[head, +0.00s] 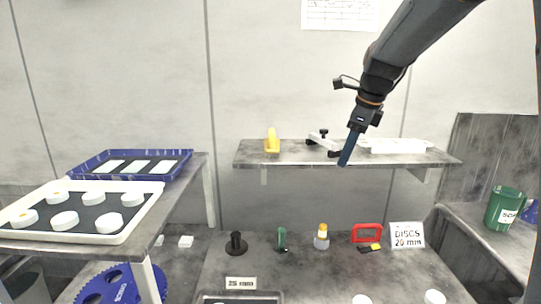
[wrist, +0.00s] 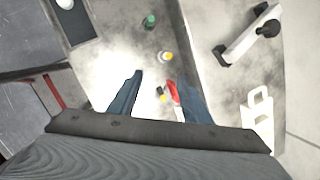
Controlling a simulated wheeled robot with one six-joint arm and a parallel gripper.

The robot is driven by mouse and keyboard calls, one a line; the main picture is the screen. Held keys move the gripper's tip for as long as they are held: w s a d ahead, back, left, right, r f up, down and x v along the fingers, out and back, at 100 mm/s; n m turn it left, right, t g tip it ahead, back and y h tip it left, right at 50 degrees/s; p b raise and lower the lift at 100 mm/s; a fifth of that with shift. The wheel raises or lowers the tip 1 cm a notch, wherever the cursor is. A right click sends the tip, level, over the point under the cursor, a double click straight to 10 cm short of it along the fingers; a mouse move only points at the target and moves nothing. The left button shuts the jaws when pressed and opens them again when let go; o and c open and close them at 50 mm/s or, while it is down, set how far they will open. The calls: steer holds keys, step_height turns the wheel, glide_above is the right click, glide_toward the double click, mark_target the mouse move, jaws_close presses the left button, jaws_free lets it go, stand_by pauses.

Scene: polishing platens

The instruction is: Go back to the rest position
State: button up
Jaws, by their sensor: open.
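My gripper (head: 347,151) hangs in front of the wall shelf, at the height of its front edge, right of the black and white clamp-like tool. In the wrist view, its two blue-grey fingers (wrist: 158,98) stand apart with nothing held between them. Beyond the fingertips the wrist view looks down on the bench, with a red frame (wrist: 174,92) partly hidden by the right finger.
The wall shelf (head: 300,157) holds a yellow object (head: 272,141), the clamp-like tool (head: 322,141) and a white tray (head: 398,146). Below stand a bottle (head: 321,238), a red frame (head: 367,232) and a discs sign (head: 407,235). A white tray of discs (head: 146,211) is left.

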steer(key=s+a+f+n+g+h+b, duration=0.1)
steer(key=s+f+n+b, duration=0.4)
steer(key=s+f+n, duration=1.8)
steer(key=s+a+f+g, duration=0.1)
steer(key=s+f, duration=0.2)
steer(key=shift+s+f+h+b, duration=0.2)
steer(key=shift+f+h+b, duration=0.1)
steer(key=shift+f+h, duration=0.1)
